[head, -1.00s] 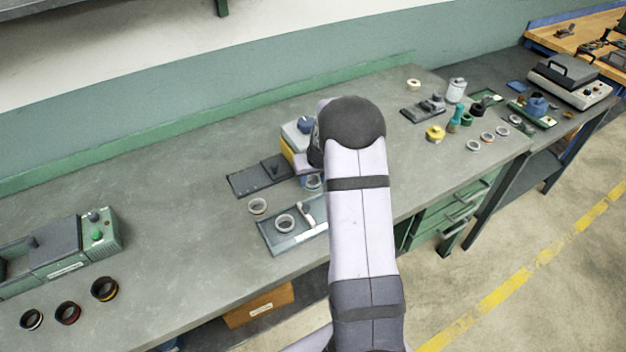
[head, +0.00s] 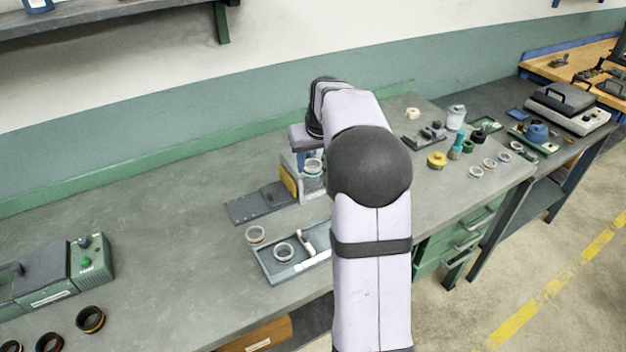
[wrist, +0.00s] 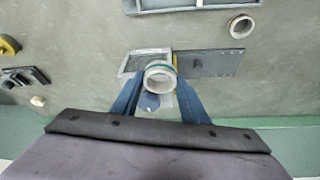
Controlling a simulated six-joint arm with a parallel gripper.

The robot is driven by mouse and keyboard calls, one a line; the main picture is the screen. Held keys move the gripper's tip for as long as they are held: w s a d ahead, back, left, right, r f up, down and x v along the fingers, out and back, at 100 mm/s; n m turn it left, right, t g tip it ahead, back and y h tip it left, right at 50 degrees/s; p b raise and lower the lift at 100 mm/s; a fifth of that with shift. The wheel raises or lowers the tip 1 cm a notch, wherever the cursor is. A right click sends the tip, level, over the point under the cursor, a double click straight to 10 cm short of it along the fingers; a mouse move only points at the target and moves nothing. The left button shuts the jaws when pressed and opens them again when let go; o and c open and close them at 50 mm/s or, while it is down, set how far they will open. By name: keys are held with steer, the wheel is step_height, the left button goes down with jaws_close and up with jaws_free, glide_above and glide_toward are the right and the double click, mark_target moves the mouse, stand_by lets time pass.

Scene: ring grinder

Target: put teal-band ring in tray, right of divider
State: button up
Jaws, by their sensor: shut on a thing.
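The teal-band ring (head: 313,166) is pale grey with a teal stripe. My gripper (head: 311,160) is shut on it and holds it above the small grinder. In the wrist view the ring (wrist: 160,75) sits between the two blue fingers of my gripper (wrist: 160,84), its teal edge showing. The grey tray (head: 289,275) lies on the bench, lower left of my gripper, partly beside my arm. A pale bar (head: 308,243) stands in it, and a grey ring (head: 284,252) lies left of that bar. The tray's edge (wrist: 190,8) shows at the top of the wrist view.
The small grinder (head: 288,183) with a yellow side is under my gripper, with a dark plate (head: 259,204) beside it. Another pale ring (head: 255,234) lies behind the tray. A green machine (head: 60,270) stands at left. Bench between them is clear.

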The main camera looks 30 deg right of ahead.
steer(key=shift+d+r, duration=0.7)
steer(key=shift+r, duration=1.7)
steer(key=s+a+f, duration=0.3)
steer(key=s+f, duration=0.4)
steer(key=s, duration=0.3)
steer(key=shift+m, duration=0.3)
steer(key=shift+f+p, duration=0.6)
steer(key=shift+f, duration=4.35)
steer(key=shift+d+f, duration=0.1)
steer(key=shift+f, duration=1.5)
steer(key=shift+f, duration=0.1)
